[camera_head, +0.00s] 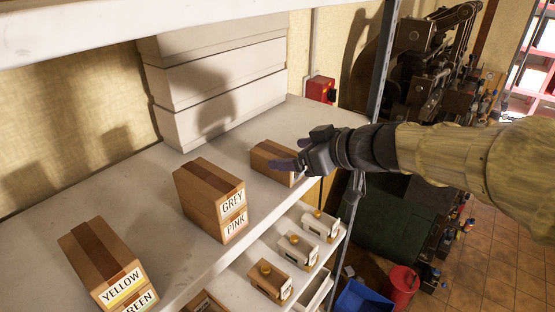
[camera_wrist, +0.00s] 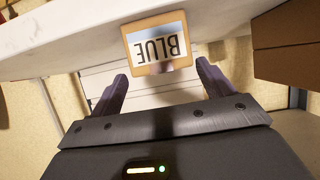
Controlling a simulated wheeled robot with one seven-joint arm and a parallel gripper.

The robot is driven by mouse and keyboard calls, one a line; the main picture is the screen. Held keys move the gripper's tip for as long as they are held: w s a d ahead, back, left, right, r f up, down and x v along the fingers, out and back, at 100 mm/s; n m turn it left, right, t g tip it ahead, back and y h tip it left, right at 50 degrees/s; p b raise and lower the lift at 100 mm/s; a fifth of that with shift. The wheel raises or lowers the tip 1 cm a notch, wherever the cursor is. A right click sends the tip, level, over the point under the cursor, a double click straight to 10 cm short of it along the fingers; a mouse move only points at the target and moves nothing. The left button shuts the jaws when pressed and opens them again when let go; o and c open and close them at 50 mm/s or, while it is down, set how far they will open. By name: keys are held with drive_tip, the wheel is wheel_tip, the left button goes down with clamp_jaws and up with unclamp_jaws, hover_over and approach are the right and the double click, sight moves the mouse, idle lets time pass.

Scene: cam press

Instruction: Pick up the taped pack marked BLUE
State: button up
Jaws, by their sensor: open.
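The taped pack marked BLUE (camera_head: 268,160) is a low brown carton with a darker tape strip, lying on the shelf at the right end. In the wrist view its label face (camera_wrist: 157,45) shows upside down, straight ahead and roughly centred between the fingers. My gripper (camera_head: 285,157) is at the pack's right end in the head view and hides part of it. In the wrist view my gripper (camera_wrist: 162,73) is open, with one dark finger on each side. Nothing is held. I cannot tell whether the fingertips overlap the pack's sides.
Stacked cartons marked GREY (camera_head: 233,203) and PINK (camera_head: 236,224) stand to the left, YELLOW (camera_head: 122,286) over another farther left. White boxes (camera_head: 220,85) are stacked behind. A metal post (camera_head: 382,65) rises near my arm. Small labelled boxes (camera_head: 297,250) fill the lower shelf.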

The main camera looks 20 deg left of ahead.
sight(281, 154)
drive_tip(key=x, duration=0.1)
drive_tip(key=p+x, duration=0.2)
drive_tip(key=shift+s+a, duration=0.25)
drive_tip(key=shift+w+a+f, duration=0.25)
drive_tip(key=shift+a+f, duration=0.1)
drive_tip(key=shift+a, duration=0.15)
drive_tip(key=c, duration=1.2)
